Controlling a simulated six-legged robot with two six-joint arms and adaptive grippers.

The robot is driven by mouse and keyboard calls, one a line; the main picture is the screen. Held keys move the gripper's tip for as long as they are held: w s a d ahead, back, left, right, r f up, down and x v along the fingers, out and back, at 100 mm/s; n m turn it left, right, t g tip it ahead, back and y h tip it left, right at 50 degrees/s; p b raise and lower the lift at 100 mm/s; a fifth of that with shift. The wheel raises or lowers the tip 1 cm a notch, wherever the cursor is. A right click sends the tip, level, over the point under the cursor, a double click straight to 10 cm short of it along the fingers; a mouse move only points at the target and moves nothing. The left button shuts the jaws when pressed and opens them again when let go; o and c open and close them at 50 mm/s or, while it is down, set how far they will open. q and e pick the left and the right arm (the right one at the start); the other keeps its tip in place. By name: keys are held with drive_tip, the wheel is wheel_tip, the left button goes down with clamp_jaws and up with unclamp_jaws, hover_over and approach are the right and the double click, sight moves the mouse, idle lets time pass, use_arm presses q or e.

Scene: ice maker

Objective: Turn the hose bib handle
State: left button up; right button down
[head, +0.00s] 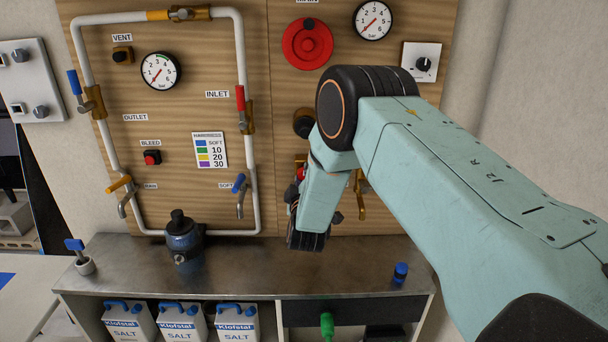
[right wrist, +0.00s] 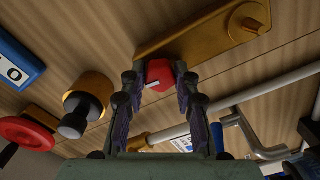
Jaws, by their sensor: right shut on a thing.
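A red handle (right wrist: 160,73) sits on a brass fitting (right wrist: 205,38) on the wooden panel. My right gripper (right wrist: 161,86) is shut on this red handle, with one finger on each side of it in the right wrist view. In the head view my right arm and wrist cover most of the fitting. Only a bit of red (head: 300,173) shows beside my right gripper (head: 294,190). Whether this is the hose bib is hard to tell. My left gripper is in neither view.
A brass-collared dark knob (right wrist: 90,97) and a red wheel (right wrist: 24,132) stand out from the panel near my right gripper. A blue-handled tap (head: 239,185) is to the left. Below is a metal counter (head: 240,272) with a blue canister (head: 183,242).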

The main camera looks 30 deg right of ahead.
drive_tip(key=shift+f+n, duration=0.1)
drive_tip(key=shift+n, duration=0.4)
drive_tip(key=c, duration=1)
unclamp_jaws()
drive_tip(key=shift+s, duration=0.1)
drive_tip(key=v, duration=1.2)
